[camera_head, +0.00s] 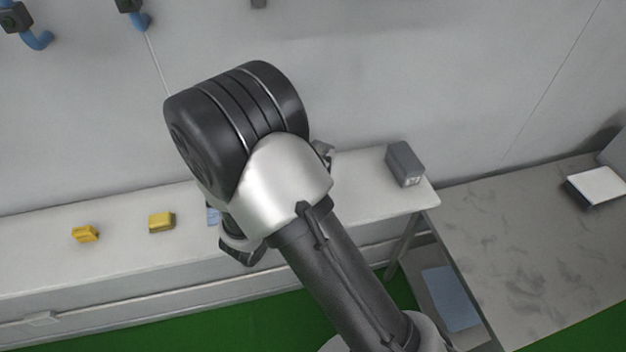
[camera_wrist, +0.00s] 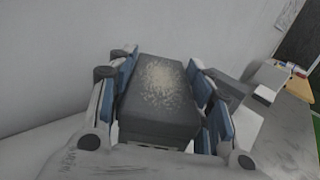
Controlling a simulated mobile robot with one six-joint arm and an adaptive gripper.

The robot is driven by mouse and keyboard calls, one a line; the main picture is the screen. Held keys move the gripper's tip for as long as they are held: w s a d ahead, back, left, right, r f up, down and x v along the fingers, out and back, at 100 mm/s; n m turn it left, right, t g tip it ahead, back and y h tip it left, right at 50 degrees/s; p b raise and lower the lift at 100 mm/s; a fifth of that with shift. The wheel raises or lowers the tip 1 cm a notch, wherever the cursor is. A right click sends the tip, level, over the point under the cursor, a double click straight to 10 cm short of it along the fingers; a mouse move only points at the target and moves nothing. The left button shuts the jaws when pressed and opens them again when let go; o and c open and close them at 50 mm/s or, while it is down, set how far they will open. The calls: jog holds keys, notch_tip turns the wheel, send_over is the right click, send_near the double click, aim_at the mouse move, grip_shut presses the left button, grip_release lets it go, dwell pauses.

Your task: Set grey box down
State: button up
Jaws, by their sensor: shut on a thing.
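In the wrist view, my gripper (camera_wrist: 160,108) is shut on a dark grey box (camera_wrist: 160,95), with blue-padded fingers along its two sides. The top of the box has a pale speckled patch. In the head view, my own arm hides the held box and nearly all of the gripper. Another grey box (camera_head: 405,164) stands on the right end of the white table (camera_head: 360,180), apart from my arm. I cannot tell whether the held box touches the table.
Two yellow objects, one at the left (camera_head: 85,233) and one nearer my arm (camera_head: 161,222), lie on the table. A small blue thing (camera_head: 213,216) is partly hidden by my arm. A grey marbled worktop (camera_head: 520,250) at right bears a white-topped item (camera_head: 598,186). A wall stands behind.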

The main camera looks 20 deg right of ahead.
jog(key=shift+f+b, duration=0.75)
jog(key=shift+f, duration=2.1)
jog(key=shift+f, duration=0.2)
jog(key=o, duration=1.5)
jog(key=shift+r, duration=0.15)
